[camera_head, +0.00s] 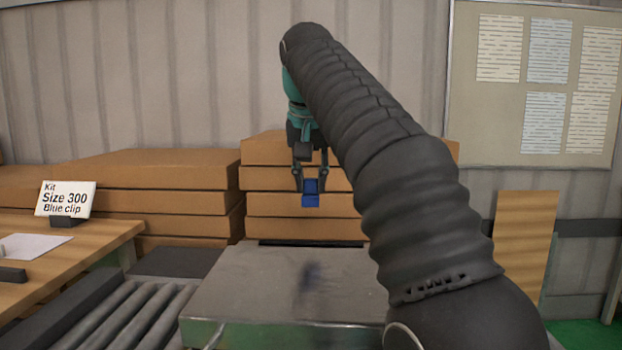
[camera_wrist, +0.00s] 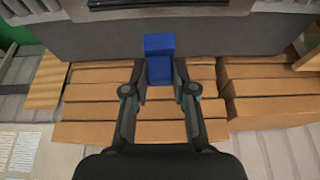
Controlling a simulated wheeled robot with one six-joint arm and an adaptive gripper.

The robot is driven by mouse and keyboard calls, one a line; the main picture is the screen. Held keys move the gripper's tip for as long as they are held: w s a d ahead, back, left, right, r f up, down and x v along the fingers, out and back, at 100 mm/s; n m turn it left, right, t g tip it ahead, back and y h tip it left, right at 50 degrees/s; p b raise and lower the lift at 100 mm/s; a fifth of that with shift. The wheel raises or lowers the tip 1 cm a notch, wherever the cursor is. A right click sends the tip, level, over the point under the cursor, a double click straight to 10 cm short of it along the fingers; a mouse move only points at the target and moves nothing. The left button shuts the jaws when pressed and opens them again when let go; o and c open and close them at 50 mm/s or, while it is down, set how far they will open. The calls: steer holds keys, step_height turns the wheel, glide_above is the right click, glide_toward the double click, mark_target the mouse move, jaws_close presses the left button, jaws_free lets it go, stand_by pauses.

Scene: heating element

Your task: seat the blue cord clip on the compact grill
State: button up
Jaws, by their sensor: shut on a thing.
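My gripper (camera_head: 311,180) is shut on the blue cord clip (camera_head: 310,195), which hangs from its fingertips. The likely compact grill (camera_head: 290,285) is a grey metal box with a flat, shiny top at the lower middle of the head view. The clip is above the level of its top, near the back edge in the picture, with a blurred dark reflection on the metal. A dark bar (camera_head: 310,243) runs along the back edge. My arm covers the grill's right part.
Stacked cardboard boxes (camera_head: 150,190) stand behind. A roller conveyor (camera_head: 130,315) lies left of the grill. A wooden table (camera_head: 100,238) at left holds a sign (camera_head: 66,199) reading "Kit Size 300 Blue clip". The grill's visible top is bare.

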mark_target(310, 195)
steer(key=shift+s+f+b, duration=0.1)
steer(key=shift+f+b, duration=2.9)
steer(key=shift+f, duration=1.15)
steer(key=shift+f, duration=0.15)
steer(key=o, duration=0.9)
steer(key=v, duration=0.6)
steer(key=shift+s+r, duration=0.15)
steer(key=shift+r, duration=0.15)
steer(key=shift+s+r, duration=0.2)
steer(key=shift+r, duration=0.15)
